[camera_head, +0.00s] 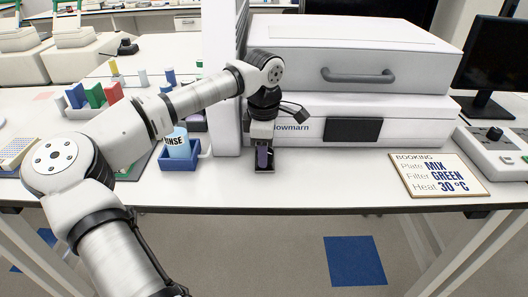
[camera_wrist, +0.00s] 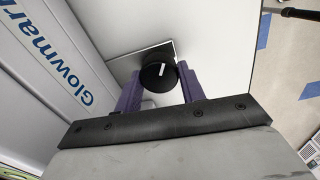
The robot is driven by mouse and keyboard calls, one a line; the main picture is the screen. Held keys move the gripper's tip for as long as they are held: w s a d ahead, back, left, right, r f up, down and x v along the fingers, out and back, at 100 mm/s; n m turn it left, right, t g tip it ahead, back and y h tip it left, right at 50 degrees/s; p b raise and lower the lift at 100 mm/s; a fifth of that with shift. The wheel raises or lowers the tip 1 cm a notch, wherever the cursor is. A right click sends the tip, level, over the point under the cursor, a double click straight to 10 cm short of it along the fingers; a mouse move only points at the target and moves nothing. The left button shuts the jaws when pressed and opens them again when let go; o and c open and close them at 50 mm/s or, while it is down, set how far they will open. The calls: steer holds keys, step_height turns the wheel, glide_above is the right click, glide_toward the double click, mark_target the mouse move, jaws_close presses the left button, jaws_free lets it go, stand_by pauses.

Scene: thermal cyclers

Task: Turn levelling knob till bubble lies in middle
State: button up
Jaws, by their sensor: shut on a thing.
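The levelling knob (camera_wrist: 156,78) is a black round knob with a white pointer line, seen in the wrist view on a dark plate beside the Glowmarn machine. My gripper (camera_wrist: 160,76) has its purple fingers on either side of the knob, shut on it. I cannot make out the bubble in either view.
A blue holder with a RINSE beaker (camera_head: 178,146) stands close left of my gripper. A BOOKING sign (camera_head: 438,175) lies at right, beside a grey control box (camera_head: 490,158). Bare white bench (camera_head: 330,185) lies between my gripper and the sign.

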steer(key=m, duration=0.5)
steer(key=shift+w, duration=0.1)
steer(key=shift+m, duration=0.3)
stand_by(0.4)
steer(key=o, duration=1)
steer(key=shift+c, duration=0.2)
step_height(320, 180, up, 14)
steer(key=b, duration=0.2)
steer(key=shift+a, duration=0.1)
